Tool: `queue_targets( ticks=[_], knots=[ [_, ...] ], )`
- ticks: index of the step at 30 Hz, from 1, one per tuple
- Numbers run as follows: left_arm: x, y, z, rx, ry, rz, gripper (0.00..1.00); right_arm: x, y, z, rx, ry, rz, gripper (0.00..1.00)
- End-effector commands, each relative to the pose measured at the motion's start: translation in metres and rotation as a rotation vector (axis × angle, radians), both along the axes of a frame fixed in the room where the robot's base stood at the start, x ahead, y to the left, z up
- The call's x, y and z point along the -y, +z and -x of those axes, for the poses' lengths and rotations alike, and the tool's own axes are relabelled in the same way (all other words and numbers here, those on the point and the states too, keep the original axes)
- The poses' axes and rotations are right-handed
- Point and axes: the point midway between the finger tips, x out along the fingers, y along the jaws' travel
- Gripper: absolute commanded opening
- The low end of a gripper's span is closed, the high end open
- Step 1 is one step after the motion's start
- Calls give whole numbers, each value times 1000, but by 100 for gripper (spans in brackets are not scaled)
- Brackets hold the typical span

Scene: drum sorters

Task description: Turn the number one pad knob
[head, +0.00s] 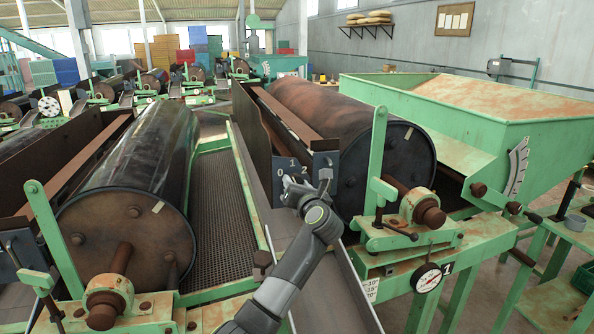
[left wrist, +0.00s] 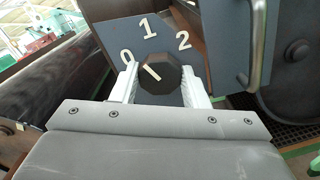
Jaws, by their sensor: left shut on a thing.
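The number one pad knob (left wrist: 160,74) is a dark, many-sided knob on a grey-blue panel (left wrist: 215,68) marked 0, 1 and 2. Its white pointer line slants up and left, between the 0 and the 1. My left gripper (left wrist: 160,88) has one white finger on each side of the knob and is shut on it. In the head view my left gripper (head: 293,184) is at the panel (head: 322,163) at the end of the right drum's housing and hides most of the knob. My right gripper is not in view.
A metal handle (left wrist: 257,45) stands out from the panel just right of the knob. A large rusty drum (head: 350,130) is right of the panel, a black drum (head: 150,150) left. A dial gauge (head: 427,278) beside a number 1 is on the green frame.

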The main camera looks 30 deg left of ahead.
Motion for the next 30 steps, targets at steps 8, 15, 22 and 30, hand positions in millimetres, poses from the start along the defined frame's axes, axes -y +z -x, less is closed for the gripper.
queue_targets(
  ticks=[8, 15, 22, 30],
  knots=[
    [1, 4, 0, -175, -1, -145, 18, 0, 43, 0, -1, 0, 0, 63],
    [0, 2, 0, -272, -1, -229, 18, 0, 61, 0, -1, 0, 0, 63],
    [0, 0, 0, -316, 0, -267, 18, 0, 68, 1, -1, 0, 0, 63],
    [0, -2, 0, -325, -1, -276, 18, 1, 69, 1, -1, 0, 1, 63]
  ],
)
